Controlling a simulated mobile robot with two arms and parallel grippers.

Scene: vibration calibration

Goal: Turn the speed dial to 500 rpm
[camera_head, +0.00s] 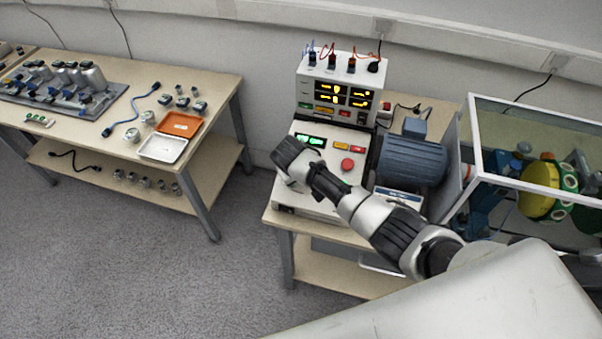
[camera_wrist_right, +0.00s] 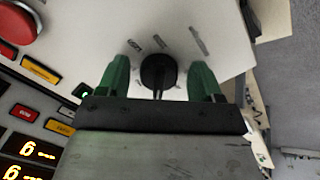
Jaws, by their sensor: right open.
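The black speed dial (camera_wrist_right: 157,72) sits on the white panel of the control box (camera_head: 312,204), with small printed marks beside it. My right gripper (camera_wrist_right: 159,78) is open, its two green fingers on either side of the dial. A gap shows between each finger and the dial in the right wrist view. In the head view my right wrist hangs over the left part of the control box and hides the dial and the fingers. My left gripper is in neither view.
A red mushroom button (camera_head: 347,164) stands on the same panel, near small yellow and red buttons. A display unit (camera_head: 336,92) with lit yellow digits rises behind. A blue-grey motor (camera_head: 411,160) and a glass-walled case (camera_head: 476,138) stand right. Another table (camera_head: 215,85) stands left across open floor.

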